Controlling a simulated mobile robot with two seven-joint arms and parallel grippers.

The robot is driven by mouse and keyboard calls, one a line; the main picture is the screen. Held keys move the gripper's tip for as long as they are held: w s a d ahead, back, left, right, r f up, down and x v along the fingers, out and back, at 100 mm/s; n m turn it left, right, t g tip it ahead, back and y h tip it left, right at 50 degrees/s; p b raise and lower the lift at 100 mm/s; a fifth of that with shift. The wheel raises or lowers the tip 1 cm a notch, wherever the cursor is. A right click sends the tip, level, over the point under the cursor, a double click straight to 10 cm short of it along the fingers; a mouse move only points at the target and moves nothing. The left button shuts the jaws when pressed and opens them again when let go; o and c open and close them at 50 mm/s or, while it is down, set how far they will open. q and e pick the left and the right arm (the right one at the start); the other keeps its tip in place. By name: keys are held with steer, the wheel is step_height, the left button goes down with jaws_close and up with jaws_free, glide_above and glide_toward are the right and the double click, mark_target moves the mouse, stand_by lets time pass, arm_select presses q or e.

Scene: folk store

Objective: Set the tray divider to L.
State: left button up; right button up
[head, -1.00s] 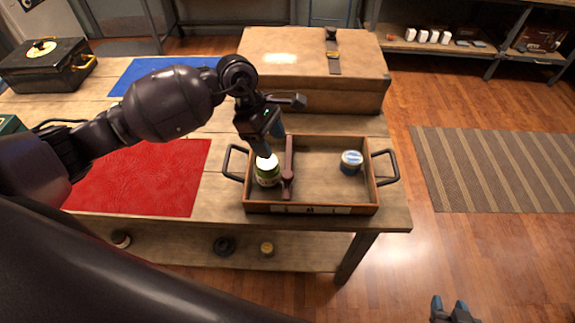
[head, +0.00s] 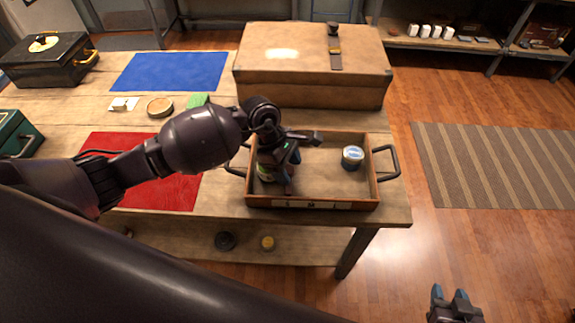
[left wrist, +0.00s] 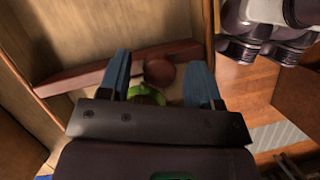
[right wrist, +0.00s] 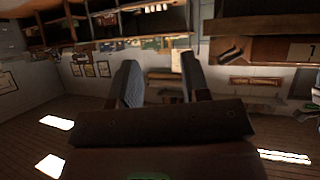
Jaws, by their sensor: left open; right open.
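The wooden tray (head: 365,197) has dark handles and a pale label strip on its front wall; its letters are too small to read. The dark red divider (left wrist: 85,75) with its round knob (left wrist: 160,72) shows in the left wrist view; my arm hides most of it in the head view. My left gripper (head: 287,182) is open, pointing down into the tray's left part; in its wrist view (left wrist: 160,78) the knob appears between the fingers, contact unclear. A green-labelled jar (head: 264,172) is partly hidden beside it. My right gripper (head: 449,292) is open and empty, away from the table.
A blue-lidded tin (head: 352,157) sits in the tray's right part. A large tan case (head: 290,65) stands behind the tray. A red mat (head: 150,190) and a blue mat (head: 170,72) lie to the left.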

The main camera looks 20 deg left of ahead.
steer(key=shift+s+f, duration=0.1)
steer(key=shift+f, duration=0.05)
arm_select(q)
steer(key=c, duration=0.5)
jaws_close()
steer(key=w+d+b, duration=0.1)
steer(key=d, duration=0.2)
steer(key=w+d+b, duration=0.1)
steer(key=d+b, duration=0.1)
steer(key=d, duration=0.2)
steer(key=w+d+b, duration=0.1)
steer(key=d, duration=0.3)
steer(key=shift+w+d, duration=0.2)
steer(key=shift+d+b, duration=0.2)
steer(key=shift+b, duration=0.1)
steer(key=shift+d+r, duration=0.1)
arm_select(e)
step_height(320, 180, down, 6)
steer(key=s, duration=0.1)
steer(key=shift+s+g, duration=0.3)
steer(key=shift+s, duration=0.1)
